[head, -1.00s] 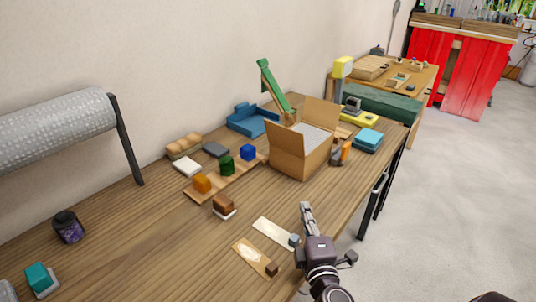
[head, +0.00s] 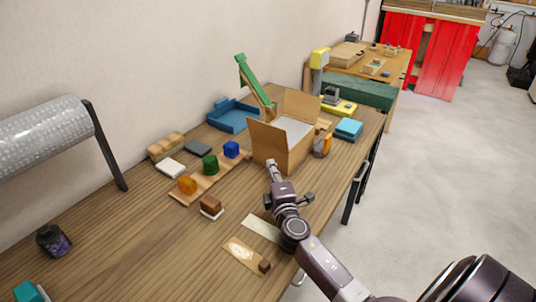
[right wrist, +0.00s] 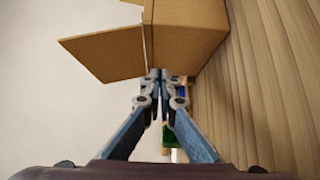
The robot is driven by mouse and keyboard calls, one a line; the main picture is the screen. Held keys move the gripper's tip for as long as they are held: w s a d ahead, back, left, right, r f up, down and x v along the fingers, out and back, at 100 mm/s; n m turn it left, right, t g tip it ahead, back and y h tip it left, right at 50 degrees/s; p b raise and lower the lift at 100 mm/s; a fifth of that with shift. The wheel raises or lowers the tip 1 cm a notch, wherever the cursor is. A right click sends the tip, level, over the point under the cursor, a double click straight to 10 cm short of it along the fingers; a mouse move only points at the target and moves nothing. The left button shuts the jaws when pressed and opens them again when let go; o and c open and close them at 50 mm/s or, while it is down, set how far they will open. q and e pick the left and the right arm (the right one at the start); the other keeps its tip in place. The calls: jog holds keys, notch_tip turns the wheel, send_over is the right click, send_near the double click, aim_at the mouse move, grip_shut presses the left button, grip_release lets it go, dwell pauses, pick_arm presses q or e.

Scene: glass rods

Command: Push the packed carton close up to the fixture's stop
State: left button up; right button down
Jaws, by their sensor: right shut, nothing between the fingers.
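The cardboard carton (head: 268,143) stands upright on the table with its flaps open and pale grey contents showing. My right gripper (head: 272,164) is shut and empty, its tips at the carton's near wall. In the right wrist view the closed fingertips (right wrist: 162,74) overlap the edge of the carton (right wrist: 190,32); whether they touch it I cannot tell. A green sloping piece (head: 254,80) rises behind the carton. I cannot make out clearly which part is the fixture's stop; the carton hides what lies behind it. My left gripper is not in view.
A wooden strip with orange, green and blue blocks (head: 231,149) lies left of the carton. A blue tray (head: 232,116) is behind it. An orange item (head: 326,144) and a teal stack (head: 348,129) stand close on its right. The table's front edge is near my right arm.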

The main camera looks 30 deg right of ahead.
aim_at(266, 149)
jog(key=x, duration=0.4)
jog(key=shift+w, duration=0.2)
jog(key=shift+w+d, duration=0.25)
jog(key=shift+w, duration=0.25)
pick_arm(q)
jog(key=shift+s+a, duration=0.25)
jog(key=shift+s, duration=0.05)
pick_arm(e)
jog(key=shift+w+d, duration=0.1)
jog(key=w+d+b, duration=0.1)
jog(key=d, duration=0.1)
jog(key=w+d+b, duration=0.1)
jog(key=d, duration=0.2)
jog(key=w+d+b, duration=0.1)
jog(key=d, duration=0.1)
jog(key=shift+w+d+f+b, duration=0.1)
jog(key=shift+d+f+b, duration=0.05)
jog(key=shift+d+b, duration=0.2)
jog(key=shift+w+d, duration=0.1)
jog(key=shift+d, duration=0.3)
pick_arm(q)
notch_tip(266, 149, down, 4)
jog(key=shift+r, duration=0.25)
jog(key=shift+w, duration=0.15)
